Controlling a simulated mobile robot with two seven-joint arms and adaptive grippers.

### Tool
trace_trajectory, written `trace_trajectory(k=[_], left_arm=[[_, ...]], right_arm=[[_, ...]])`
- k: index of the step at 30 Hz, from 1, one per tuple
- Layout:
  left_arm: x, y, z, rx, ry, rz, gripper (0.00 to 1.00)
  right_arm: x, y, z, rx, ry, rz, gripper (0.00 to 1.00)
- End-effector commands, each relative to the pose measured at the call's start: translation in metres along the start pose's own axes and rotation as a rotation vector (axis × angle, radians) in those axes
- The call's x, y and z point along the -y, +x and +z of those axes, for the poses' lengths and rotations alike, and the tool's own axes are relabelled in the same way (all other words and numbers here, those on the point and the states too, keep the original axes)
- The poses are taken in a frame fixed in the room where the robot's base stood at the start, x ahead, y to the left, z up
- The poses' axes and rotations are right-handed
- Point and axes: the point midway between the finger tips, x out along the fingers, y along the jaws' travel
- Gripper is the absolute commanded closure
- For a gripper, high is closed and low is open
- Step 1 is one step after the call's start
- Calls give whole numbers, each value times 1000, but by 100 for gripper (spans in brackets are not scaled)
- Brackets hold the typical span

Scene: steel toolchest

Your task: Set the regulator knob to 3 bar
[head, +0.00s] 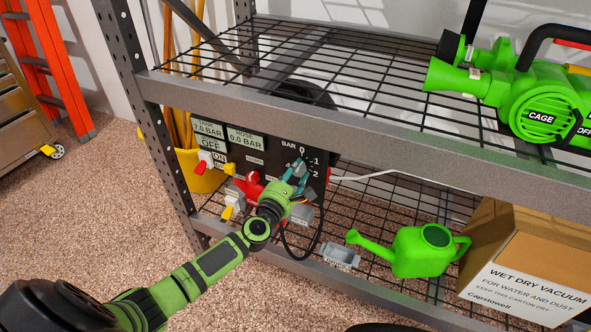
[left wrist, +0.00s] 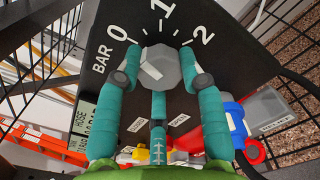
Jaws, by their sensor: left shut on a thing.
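The grey faceted regulator knob (left wrist: 160,68) sits on the black control panel (left wrist: 240,55), ringed by the numbers 0, 1 and 2 in the left wrist view. A short white mark shows on its face, lying near the 0 side. The 3 is not readable there. My left gripper (left wrist: 157,75) has its teal fingers on either side of the knob, shut on it. In the head view the left gripper (head: 296,178) reaches the right part of the panel (head: 270,165) and mostly hides the knob. The hose display (head: 243,138) reads 0.0 BAR; the tank display (head: 207,127) reads 7.0 BAR. My right gripper is out of view.
Left of the knob are a switch with a red tip (head: 203,163) and a red handle (head: 250,186). A wire shelf (head: 350,75) with a green blower (head: 545,105) overhangs the panel. A green watering can (head: 424,252) and a cardboard box (head: 525,265) stand right on the lower shelf.

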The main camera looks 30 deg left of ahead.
Motion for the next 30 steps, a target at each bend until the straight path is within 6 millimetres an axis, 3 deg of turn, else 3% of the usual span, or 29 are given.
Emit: trace_trajectory(k=[12, 23, 30], left_arm=[[-1, 0, 2, -1, 397, 1, 93], [-1, 0, 2, 0, 739, 1, 93], [-1, 1, 2, 0, 968, 2, 93]], right_arm=[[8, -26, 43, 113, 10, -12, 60], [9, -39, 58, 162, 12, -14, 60], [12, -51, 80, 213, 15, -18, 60]])
